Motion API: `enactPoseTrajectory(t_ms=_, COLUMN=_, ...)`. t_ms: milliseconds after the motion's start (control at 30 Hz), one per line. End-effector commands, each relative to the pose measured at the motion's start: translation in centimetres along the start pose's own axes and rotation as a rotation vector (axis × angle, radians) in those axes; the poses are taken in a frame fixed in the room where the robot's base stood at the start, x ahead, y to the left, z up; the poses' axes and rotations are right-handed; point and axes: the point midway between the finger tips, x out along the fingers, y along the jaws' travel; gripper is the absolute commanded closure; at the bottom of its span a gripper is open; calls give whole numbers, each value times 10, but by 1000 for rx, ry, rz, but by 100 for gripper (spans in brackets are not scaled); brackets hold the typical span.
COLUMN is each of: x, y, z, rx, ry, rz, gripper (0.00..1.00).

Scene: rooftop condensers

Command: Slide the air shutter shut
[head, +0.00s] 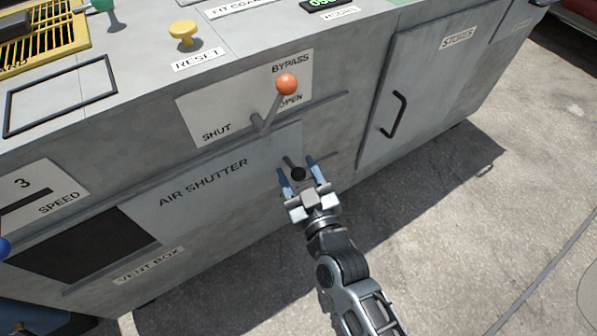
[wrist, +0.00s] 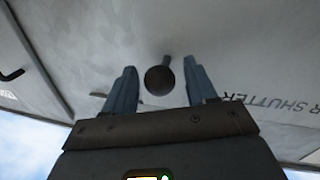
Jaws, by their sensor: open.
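The air shutter (head: 235,180) is a grey sliding plate with its name printed on it, on the front of the grey cabinet. It stands to the right, and a dark opening (head: 85,245) shows at its left. A black round knob (head: 298,173) on a short stem is at the plate's right end. My gripper (head: 297,166) is open, with its blue fingers on either side of the knob. In the wrist view the knob (wrist: 159,80) sits between the two fingers, with gaps on both sides.
A bypass lever with an orange ball (head: 287,84) sticks out above the shutter, near the OPEN mark. A stores door with a black handle (head: 394,114) is to the right. A vent box label (head: 148,266) is below the opening. Concrete ground (head: 480,240) is clear.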

Motion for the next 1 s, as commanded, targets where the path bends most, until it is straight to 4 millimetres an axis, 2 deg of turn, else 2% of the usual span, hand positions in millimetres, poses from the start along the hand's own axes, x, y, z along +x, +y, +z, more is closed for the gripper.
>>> enactPoseTrajectory(t_ms=267, x=2, y=0, z=0, rx=-1, ry=0, rz=0, gripper=44)
enactPoseTrajectory(t_ms=867, x=2, y=0, z=0, rx=-1, ry=0, rz=0, gripper=100)
enactPoseTrajectory(t_ms=1000, x=2, y=0, z=0, rx=-1, ry=0, rz=0, gripper=100)
